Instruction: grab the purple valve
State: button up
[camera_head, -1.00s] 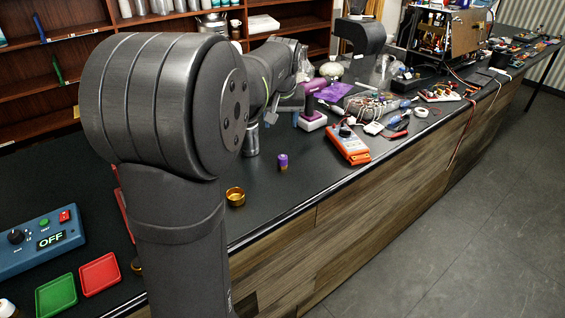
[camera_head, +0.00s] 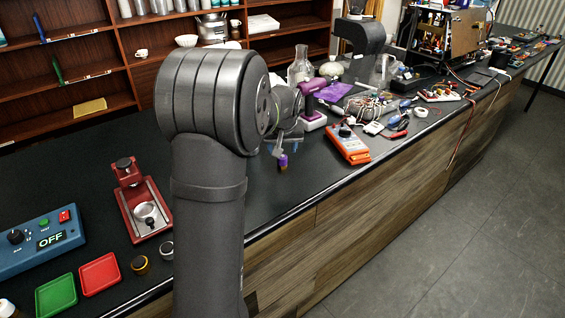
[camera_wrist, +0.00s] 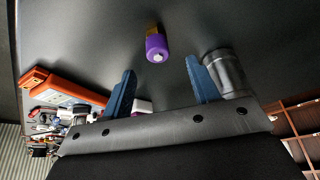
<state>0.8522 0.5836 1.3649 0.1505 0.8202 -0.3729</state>
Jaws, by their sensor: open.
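The purple valve (camera_head: 283,161) is a small purple cylinder with a brass end, on the black counter. In the wrist view the valve (camera_wrist: 156,45) lies ahead of and roughly between the two blue fingers. My gripper (camera_wrist: 160,85) is open with nothing between its fingertips. In the head view my gripper (camera_head: 284,145) is close to the valve, partly hidden behind my arm. I cannot tell the exact gap between fingers and valve.
A grey metal cylinder (camera_wrist: 228,72) stands close beside the right finger in the wrist view. An orange multimeter (camera_head: 347,143) is to the right of the valve. A red stand (camera_head: 142,203) and blue control box (camera_head: 38,243) are at left.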

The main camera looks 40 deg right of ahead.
aim_at(283, 157)
jog(key=x, duration=0.5)
jog(key=shift+s+d, duration=0.1)
jog(key=shift+s, duration=0.05)
jog(key=c, duration=1.1)
jog(key=shift+r, duration=0.1)
jog(key=shift+c, duration=0.2)
